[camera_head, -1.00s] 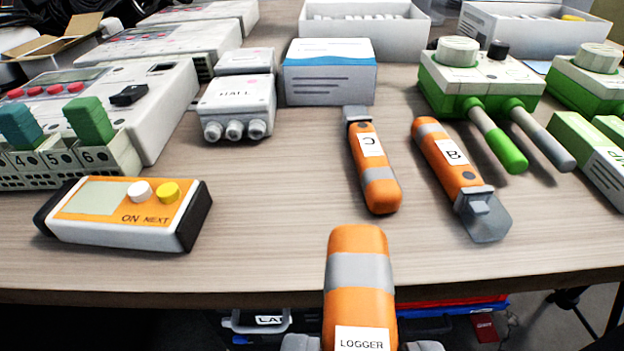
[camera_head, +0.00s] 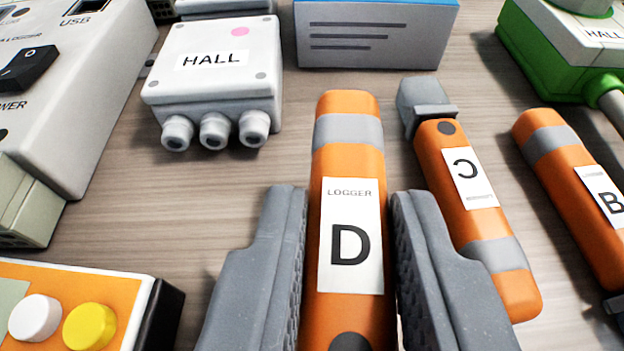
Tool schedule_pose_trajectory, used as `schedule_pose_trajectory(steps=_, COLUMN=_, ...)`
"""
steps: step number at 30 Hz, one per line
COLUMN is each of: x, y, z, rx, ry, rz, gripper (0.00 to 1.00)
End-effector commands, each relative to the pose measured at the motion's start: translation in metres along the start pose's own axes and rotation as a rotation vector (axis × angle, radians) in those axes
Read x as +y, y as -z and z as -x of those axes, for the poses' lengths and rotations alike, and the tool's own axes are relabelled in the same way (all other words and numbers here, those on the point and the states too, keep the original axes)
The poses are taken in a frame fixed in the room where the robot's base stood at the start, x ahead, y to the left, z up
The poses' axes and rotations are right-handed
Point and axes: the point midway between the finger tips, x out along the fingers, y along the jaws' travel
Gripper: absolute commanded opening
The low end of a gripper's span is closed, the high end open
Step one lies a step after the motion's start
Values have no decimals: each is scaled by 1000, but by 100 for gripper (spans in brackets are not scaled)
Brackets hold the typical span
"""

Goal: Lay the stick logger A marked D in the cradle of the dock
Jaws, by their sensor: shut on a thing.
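The orange stick logger marked D (camera_head: 347,150), with a grey band and a white label, is held between the two grey fingers of my gripper (camera_head: 348,265). My gripper is shut on it, and its far end points away from me over the table. Its near end is cut off by the bottom edge. I cannot tell how high it is above the table. I cannot make out the dock or its cradle for certain in this view.
Logger C (camera_head: 465,195) lies close to the right of the held logger, and logger B (camera_head: 575,195) lies further right. A HALL box (camera_head: 215,75) is behind left. A handheld meter (camera_head: 90,280) is front left. A blue-white box (camera_head: 375,35) stands behind.

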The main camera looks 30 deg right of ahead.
Motion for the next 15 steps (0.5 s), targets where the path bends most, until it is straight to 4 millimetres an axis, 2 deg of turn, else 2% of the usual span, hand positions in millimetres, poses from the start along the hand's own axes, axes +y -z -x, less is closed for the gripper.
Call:
schedule_pose_trajectory(steps=8, x=-5, y=5, z=-17, rx=0, ry=2, rz=-3, gripper=0)
schedule_pose_trajectory(steps=12, x=-5, y=-18, z=-25, rx=-1, ry=1, rz=1, gripper=0)
schedule_pose_trajectory(steps=15, x=-6, y=-24, z=-28, rx=-1, ry=2, rz=0, gripper=0)
